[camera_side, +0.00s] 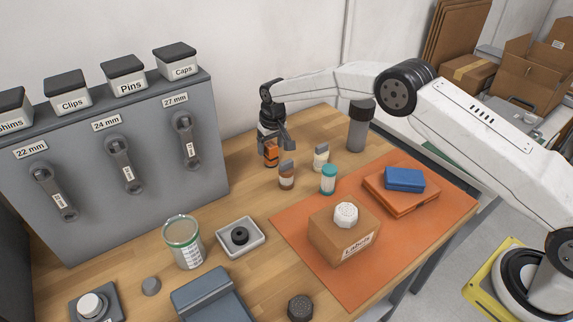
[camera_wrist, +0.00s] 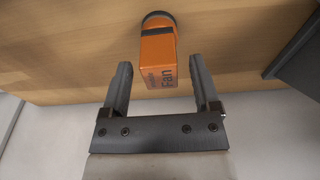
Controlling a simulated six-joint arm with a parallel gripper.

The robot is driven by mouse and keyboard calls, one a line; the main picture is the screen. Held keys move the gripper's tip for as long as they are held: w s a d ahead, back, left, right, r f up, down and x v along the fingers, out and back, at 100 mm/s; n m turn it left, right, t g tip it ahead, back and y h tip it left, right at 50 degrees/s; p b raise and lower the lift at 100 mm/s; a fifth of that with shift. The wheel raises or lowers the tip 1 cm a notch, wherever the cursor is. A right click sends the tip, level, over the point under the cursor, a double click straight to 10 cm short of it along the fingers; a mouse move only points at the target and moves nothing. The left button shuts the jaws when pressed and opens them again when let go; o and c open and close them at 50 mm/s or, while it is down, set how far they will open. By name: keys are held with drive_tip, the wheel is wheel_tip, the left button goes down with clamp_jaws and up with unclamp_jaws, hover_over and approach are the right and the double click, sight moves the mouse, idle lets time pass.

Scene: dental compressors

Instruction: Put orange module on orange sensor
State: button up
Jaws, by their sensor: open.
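An orange block (camera_wrist: 158,62) with dark lettering that reads "Fan" lies ahead of my gripper (camera_wrist: 160,68) in the wrist view. A dark rounded part shows at its far end. My gripper is open, its two dark fingers on either side of the block's near end, with gaps and no visible grip. In the side view the orange block (camera_side: 271,158) is at the back of the wooden table, just below my gripper (camera_side: 279,143) and partly hidden by it. I cannot tell which thing is the orange sensor; a flat orange case (camera_side: 400,203) lies at the right.
A grey cylinder (camera_side: 359,130) stands behind. A cardboard box (camera_side: 335,240) sits on the orange mat (camera_side: 300,225). A grey panel (camera_side: 80,140) with wrenches stands left.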

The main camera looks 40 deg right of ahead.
sight(274, 148)
wheel_tip(274, 148, up, 11)
drive_tip(key=s, duration=0.1)
drive_tip(key=shift+s, duration=0.3)
drive_tip(key=shift+s, duration=0.1)
idle(0.6)
drive_tip(key=s+d, duration=0.2)
drive_tip(key=s, duration=0.9)
drive_tip(key=s+d, duration=0.3)
drive_tip(key=s, duration=0.9)
drive_tip(key=s+d+f, duration=0.1)
drive_tip(key=s+d, duration=0.1)
drive_tip(key=s, duration=0.9)
drive_tip(key=shift+s+d+t, duration=0.25)
drive_tip(key=shift+s+t, duration=0.1)
drive_tip(key=shift+t, duration=0.05)
